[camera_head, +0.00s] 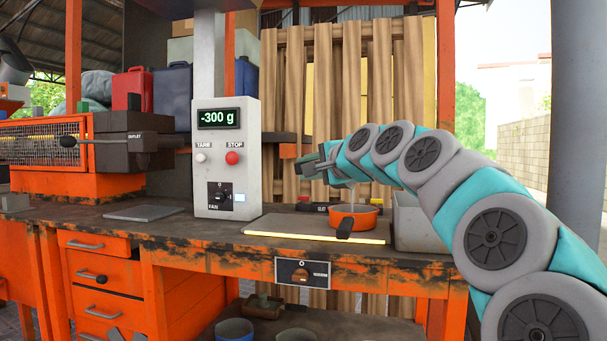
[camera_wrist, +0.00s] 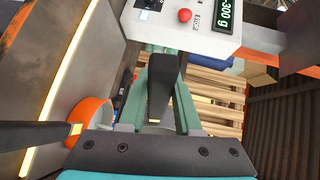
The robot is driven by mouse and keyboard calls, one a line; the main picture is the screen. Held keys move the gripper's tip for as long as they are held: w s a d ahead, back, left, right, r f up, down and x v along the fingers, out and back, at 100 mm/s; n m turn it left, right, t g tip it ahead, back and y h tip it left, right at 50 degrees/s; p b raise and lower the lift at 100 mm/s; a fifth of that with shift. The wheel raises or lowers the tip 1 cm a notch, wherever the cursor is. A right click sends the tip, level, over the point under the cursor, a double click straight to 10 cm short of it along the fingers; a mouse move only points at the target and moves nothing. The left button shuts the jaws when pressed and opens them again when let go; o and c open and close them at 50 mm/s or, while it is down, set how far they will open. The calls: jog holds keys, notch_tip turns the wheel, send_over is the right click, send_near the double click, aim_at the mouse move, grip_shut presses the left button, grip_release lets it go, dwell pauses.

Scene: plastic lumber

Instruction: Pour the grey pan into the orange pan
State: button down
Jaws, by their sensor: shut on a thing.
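The orange pan (camera_head: 366,217) stands upright on the worktop plate, its black handle pointing toward the front; it also shows at the left in the wrist view (camera_wrist: 88,112). My gripper (camera_head: 314,168) is above and to the left of it. Its jaws (camera_wrist: 163,70) are shut on a dark handle (camera_wrist: 162,90), which I take to be the grey pan's. The grey pan's bowl is mostly hidden by my wrist. A pale grey bit shows under the wrist above the orange pan, with a thin pale strand below it; I cannot tell if it is flowing.
The scale box (camera_head: 226,158) reads -300 g and stands left of my gripper. The plate (camera_head: 285,227) under the orange pan has a glowing yellow front edge. A grey bin (camera_head: 417,226) stands to its right. The worktop between plate and flat grey pad (camera_head: 145,213) is partly clear.

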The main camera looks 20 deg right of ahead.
jog(key=shift+s+d+f+m+t+b, duration=0.25)
jog(key=shift+t+b, duration=0.35)
jog(key=shift+b, duration=0.35)
jog(key=shift+s+d+r+t+y+b, duration=0.2)
jog(key=shift+s+r+t+y+b, duration=0.15)
jog(key=shift+b, duration=0.2)
jog(key=shift+w+d+f+m, duration=0.1)
jog(key=shift+m, duration=0.15)
dwell(5.9)
